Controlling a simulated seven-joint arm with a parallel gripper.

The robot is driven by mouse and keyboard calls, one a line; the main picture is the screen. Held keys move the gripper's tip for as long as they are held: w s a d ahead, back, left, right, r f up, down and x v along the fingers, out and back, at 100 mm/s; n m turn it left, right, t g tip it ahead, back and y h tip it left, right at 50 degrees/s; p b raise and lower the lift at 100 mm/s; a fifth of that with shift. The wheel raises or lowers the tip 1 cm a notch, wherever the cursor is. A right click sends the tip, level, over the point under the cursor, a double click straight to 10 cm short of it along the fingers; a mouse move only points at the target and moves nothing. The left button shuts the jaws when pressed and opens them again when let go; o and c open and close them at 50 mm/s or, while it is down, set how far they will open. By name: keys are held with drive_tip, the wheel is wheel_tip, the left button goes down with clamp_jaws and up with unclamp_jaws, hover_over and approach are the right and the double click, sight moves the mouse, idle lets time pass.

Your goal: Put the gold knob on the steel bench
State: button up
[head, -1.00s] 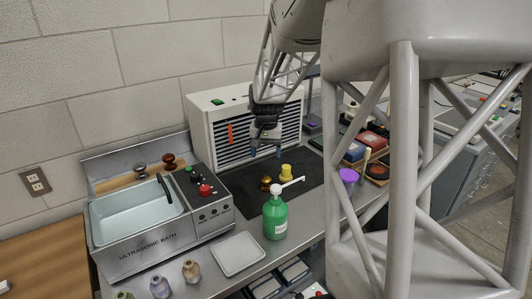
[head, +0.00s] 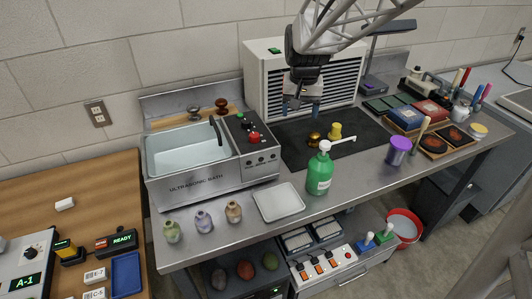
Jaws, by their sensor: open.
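A small round gold knob (head: 314,139) lies on the black mat (head: 356,145) on the steel bench (head: 350,184), beside a yellow object (head: 335,131). My gripper (head: 300,108) is open, with nothing seen between its fingers. It hangs in front of the white louvred cabinet, above the back of the mat, and appears higher than the gold knob and apart from it.
A green pump bottle (head: 320,172) stands in front of the mat, its spout reaching right. The ultrasonic bath (head: 210,182) is on the left, a white tray (head: 279,202) in front. A purple-topped cup (head: 398,150) stands right. Bare steel lies between bottle and cup.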

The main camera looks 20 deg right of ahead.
drive_tip(key=s+a+r+n+t, duration=0.1)
drive_tip(key=s+a+n, duration=0.1)
drive_tip(key=s+a, duration=0.5)
drive_tip(key=s+a+r+n, duration=0.1)
drive_tip(key=s+a+n, duration=0.2)
drive_tip(key=s+a, duration=0.5)
drive_tip(key=s, duration=0.7)
drive_tip(key=shift+a+t, duration=0.3)
drive_tip(key=shift+t, duration=0.1)
drive_tip(key=shift+o, duration=0.3)
drive_tip(key=m+h, duration=0.3)
drive_tip(key=m, duration=0.5)
hover_over(314, 135)
drive_tip(key=s+a, duration=0.1)
drive_tip(key=s, duration=0.1)
drive_tip(key=shift+t, duration=0.4)
drive_tip(key=f, duration=1.3)
drive_tip(key=shift+w+a, duration=0.2)
drive_tip(key=shift+w, duration=0.05)
